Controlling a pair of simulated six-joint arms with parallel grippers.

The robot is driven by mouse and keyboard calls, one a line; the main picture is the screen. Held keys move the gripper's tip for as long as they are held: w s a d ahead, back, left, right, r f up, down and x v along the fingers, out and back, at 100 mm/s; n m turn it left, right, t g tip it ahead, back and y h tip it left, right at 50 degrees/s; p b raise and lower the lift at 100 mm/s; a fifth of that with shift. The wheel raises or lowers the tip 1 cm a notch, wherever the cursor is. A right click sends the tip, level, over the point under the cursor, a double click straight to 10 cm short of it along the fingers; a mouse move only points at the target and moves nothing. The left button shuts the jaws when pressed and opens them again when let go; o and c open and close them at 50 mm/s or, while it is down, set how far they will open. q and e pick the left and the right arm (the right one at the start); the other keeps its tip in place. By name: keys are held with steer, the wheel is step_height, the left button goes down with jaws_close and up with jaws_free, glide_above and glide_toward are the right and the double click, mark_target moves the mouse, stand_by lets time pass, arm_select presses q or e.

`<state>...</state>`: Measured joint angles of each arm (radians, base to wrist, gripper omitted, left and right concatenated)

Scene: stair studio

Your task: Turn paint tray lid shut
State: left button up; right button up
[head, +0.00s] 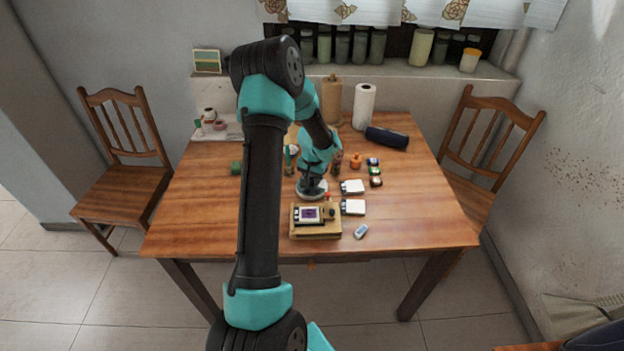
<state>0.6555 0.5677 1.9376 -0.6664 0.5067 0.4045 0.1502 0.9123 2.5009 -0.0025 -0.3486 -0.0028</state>
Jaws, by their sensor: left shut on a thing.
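A light wooden stand (317,234) sits near the front middle of the table. On it lies a small paint tray with a purple patch (310,214) and a white surround. My left arm reaches down from above, and its gripper (327,197) is just behind the stand's far edge. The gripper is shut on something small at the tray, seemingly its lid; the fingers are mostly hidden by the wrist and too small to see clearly. The lid's exact angle cannot be told. My right gripper is not in view.
Two small white-topped boxes (353,207) lie right of the stand, with a small blue-grey item (361,231) in front. Small coloured pots (375,170), an orange bottle (355,160) and a dark roll (387,137) lie behind. The table (425,215) is clear at the right.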

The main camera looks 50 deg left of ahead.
arm_select(q)
steer(key=o, duration=0.9)
steer(key=shift+r, duration=0.1)
steer(key=r, duration=1.7)
steer(key=shift+w+d+r, duration=0.1)
steer(key=shift+d, duration=0.1)
